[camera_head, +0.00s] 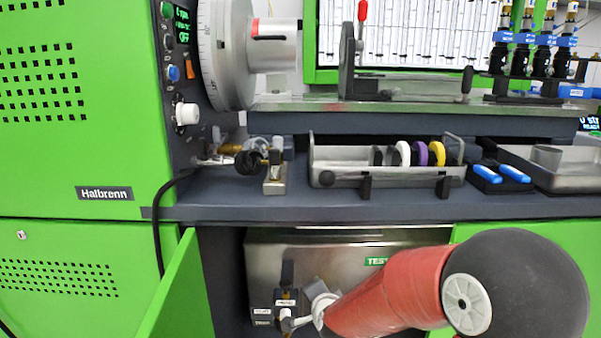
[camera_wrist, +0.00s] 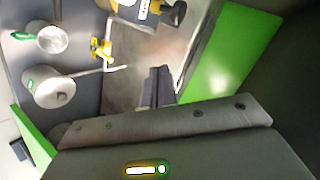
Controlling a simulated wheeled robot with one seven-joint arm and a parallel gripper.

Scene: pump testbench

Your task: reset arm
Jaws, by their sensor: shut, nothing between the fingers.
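My gripper (camera_wrist: 158,72) shows in the wrist view as dark fingers close together, shut and empty. They point toward a brownish-grey surface between metal parts on the left and a green panel (camera_wrist: 235,55) on the right. In the head view my red and black arm reaches in from the lower right across the open cabinet under the bench. My gripper cannot be made out in that view.
In the head view a steel tank (camera_head: 350,262) and a dark valve block (camera_head: 287,296) sit inside the cabinet. An open green door (camera_head: 172,290) stands at its left. A tray of rings (camera_head: 340,176) sits above. The wrist view shows metal cylinders (camera_wrist: 48,88) and a yellow fitting (camera_wrist: 101,50).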

